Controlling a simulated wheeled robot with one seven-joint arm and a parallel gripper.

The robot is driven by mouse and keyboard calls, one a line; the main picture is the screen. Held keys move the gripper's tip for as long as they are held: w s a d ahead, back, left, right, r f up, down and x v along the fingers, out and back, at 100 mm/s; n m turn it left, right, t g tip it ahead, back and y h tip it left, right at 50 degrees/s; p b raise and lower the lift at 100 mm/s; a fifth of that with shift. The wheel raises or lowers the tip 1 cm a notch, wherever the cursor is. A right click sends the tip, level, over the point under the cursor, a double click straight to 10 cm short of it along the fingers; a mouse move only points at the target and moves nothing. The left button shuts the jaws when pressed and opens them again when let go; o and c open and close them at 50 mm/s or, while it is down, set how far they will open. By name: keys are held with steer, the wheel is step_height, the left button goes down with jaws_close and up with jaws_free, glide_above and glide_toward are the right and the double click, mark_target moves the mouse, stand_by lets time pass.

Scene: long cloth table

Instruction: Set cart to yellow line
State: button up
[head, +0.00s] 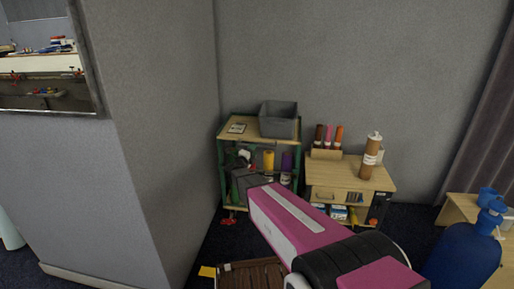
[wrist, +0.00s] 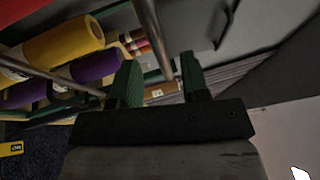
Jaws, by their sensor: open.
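The likely cart is a green-framed shelf unit (head: 259,130) with a wooden top, against the back wall. It holds a yellow roll (head: 268,160) and a purple roll (head: 287,163). In the wrist view, my gripper (wrist: 160,84) is open, with green fingertips apart and a metal bar (wrist: 152,38) beyond them; I cannot tell if the bar is between them. The yellow roll (wrist: 62,42) and purple roll (wrist: 96,66) lie to its left. A small yellow patch (head: 207,271) is on the floor; I cannot tell if it is the line. My arm hides my gripper in the head view.
A grey bin (head: 278,120) sits on the green-framed unit. A wooden cabinet (head: 340,176) stands to its right. A brown slatted thing (head: 238,276) is on the floor in front. A blue bottle (head: 462,258) is at right. A grey wall corner (head: 160,150) bounds the left.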

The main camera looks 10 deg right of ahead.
steer(key=shift+x, duration=2.2)
jaws_close()
